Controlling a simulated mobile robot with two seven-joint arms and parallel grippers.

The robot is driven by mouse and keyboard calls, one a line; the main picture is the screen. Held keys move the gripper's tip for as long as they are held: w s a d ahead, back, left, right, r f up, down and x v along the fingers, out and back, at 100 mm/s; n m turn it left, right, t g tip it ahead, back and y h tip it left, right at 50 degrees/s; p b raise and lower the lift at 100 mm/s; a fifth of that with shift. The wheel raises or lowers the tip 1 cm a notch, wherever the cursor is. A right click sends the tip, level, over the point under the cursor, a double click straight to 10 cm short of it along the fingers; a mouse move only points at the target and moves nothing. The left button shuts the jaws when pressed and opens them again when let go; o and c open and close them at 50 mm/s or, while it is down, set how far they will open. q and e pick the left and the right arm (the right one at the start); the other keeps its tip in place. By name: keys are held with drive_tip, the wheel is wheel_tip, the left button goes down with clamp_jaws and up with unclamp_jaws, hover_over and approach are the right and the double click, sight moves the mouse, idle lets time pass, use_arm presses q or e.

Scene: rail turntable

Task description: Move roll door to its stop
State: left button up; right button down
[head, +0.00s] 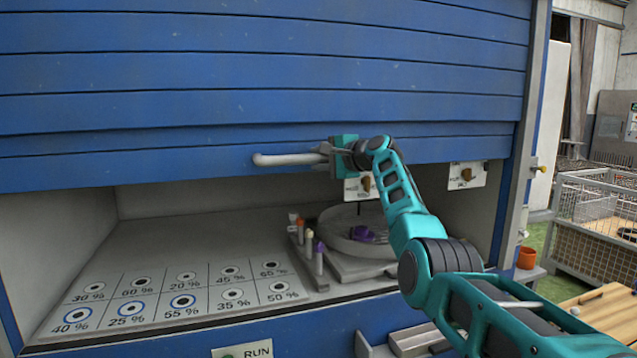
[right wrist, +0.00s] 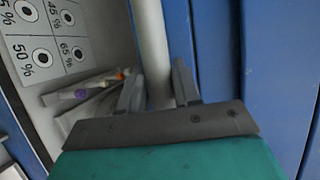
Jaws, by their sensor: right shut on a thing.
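The blue slatted roll door (head: 250,75) covers the upper part of the cabinet and is partly raised, with an opening below its bottom edge. A grey bar handle (head: 285,159) runs along the door's lower slat. My right gripper (head: 325,152) is shut on the right part of this handle. In the right wrist view the handle (right wrist: 152,45) passes between the two fingers (right wrist: 160,88), with the blue door (right wrist: 215,50) beside it. My left gripper is not in view.
Inside the opening are a panel of percent-marked cells (head: 180,300), a round turntable (head: 350,235) and several coloured tubes (head: 308,243). A wire cage (head: 595,215), an orange pot (head: 526,257) and a wooden board (head: 600,305) stand right of the cabinet.

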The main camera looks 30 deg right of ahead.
drive_tip(key=shift+r, duration=1.75)
drive_tip(key=c, duration=0.9)
unclamp_jaws()
drive_tip(key=shift+f, duration=0.15)
drive_tip(key=shift+s+f, duration=0.1)
drive_tip(key=shift+s+d+b, duration=0.15)
drive_tip(key=shift+s+b, duration=0.15)
drive_tip(key=shift+s, duration=0.15)
drive_tip(key=b+v, duration=0.3)
drive_tip(key=v, duration=0.8)
drive_tip(key=shift+s+r, duration=0.25)
drive_tip(key=shift+s, duration=0.1)
